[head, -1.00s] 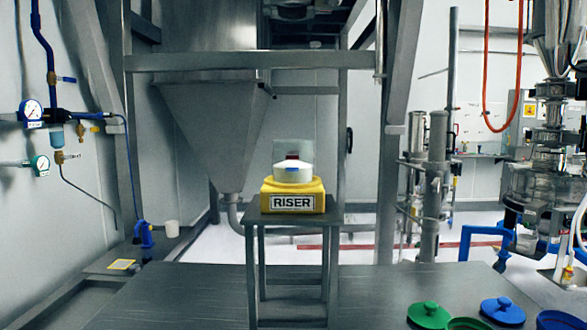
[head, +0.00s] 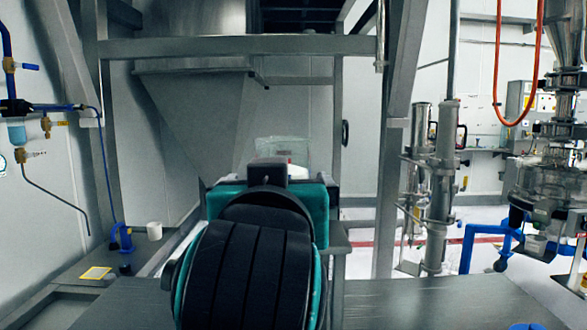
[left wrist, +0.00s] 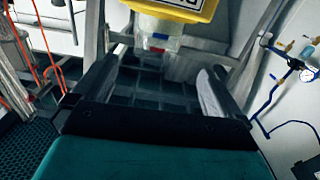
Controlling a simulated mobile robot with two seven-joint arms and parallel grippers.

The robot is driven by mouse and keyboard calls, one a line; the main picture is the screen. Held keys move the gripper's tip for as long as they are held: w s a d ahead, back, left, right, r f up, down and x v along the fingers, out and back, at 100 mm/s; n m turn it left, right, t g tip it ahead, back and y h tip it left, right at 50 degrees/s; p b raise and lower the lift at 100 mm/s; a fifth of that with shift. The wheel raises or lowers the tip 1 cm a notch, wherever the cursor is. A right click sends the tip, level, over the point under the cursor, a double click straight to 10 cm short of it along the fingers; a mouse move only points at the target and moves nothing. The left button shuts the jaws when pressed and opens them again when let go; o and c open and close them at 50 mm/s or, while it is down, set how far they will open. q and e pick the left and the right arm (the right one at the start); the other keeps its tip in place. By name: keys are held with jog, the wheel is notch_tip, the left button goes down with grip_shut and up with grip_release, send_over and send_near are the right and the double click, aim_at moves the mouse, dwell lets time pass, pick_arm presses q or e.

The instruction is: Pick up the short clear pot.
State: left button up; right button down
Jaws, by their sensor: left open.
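A see-through pot (head: 297,150) shows in the head view just above my left gripper (head: 268,190), whose wrist and arm hide its lower part. In the left wrist view, which is upside down, the clear pot (left wrist: 154,52) has a white part, a blue mark and a red patch. It stands on the yellow riser (left wrist: 183,7). My left gripper (left wrist: 158,72) is open there, one finger on each side in the picture. The pot lies ahead between the finger lines, and I see no contact. My right gripper is not in view.
A grey frame (head: 240,45) and a steel hopper stand behind the riser. Steel columns (head: 445,185) and a blue-framed machine stand at right. The dark table at right front looks mostly clear.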

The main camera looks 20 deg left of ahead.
pick_arm(q)
jog(key=x, duration=0.8)
jog(key=p+x, duration=0.1)
jog(key=x, duration=0.4)
jog(key=shift+f, duration=0.35)
jog(key=shift+c, duration=0.3)
jog(key=shift+d, duration=0.1)
jog(key=c, duration=0.8)
